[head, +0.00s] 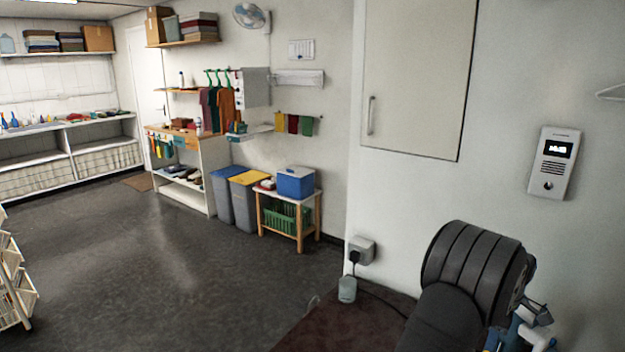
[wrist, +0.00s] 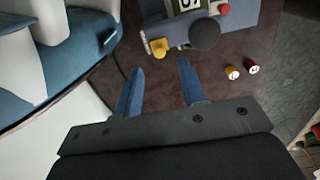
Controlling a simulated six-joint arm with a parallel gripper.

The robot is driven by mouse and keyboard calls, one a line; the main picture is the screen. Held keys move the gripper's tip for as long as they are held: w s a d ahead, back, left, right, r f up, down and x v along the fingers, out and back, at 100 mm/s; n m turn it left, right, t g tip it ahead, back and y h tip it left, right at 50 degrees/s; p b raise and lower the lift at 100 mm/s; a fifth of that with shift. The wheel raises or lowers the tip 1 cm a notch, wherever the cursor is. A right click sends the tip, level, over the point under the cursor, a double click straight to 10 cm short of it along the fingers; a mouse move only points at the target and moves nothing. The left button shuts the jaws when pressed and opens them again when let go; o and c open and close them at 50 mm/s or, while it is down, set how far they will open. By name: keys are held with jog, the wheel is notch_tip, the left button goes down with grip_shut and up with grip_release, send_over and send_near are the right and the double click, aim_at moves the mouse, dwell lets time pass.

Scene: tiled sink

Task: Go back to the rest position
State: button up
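My gripper (wrist: 160,66) shows in the wrist view with its two blue fingers spread apart and nothing between them. It is open over a dark reddish-brown surface (wrist: 150,88). Just beyond the fingertips is a blue-grey device (wrist: 240,22) with a small display, a black round part and red and yellow knobs. I cannot tell how high the fingers are above the surface. In the head view my dark arm fills the lower right and its gripper end is mostly hidden behind it.
Two small cylinders, one yellow (wrist: 233,73) and one red (wrist: 252,67), stand right of the device. A blue and white object (wrist: 70,50) is at the left. In the head view, a wall intercom (head: 553,163) and a plugged socket (head: 361,250) are near my arm.

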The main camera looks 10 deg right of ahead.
notch_tip(320, 180, down, 6)
jog(key=shift+r, duration=0.2)
jog(key=shift+s+d, duration=0.55)
jog(key=shift+d, duration=0.05)
notch_tip(320, 180, up, 18)
jog(key=s+a+r+m+t+h, duration=0.3)
jog(key=s+a+r+m, duration=0.5)
jog(key=m, duration=0.9)
jog(key=shift+s+a+r, duration=0.25)
jog(key=shift+s+r, duration=0.6)
jog(key=shift+r, duration=0.35)
jog(key=shift+o, duration=0.4)
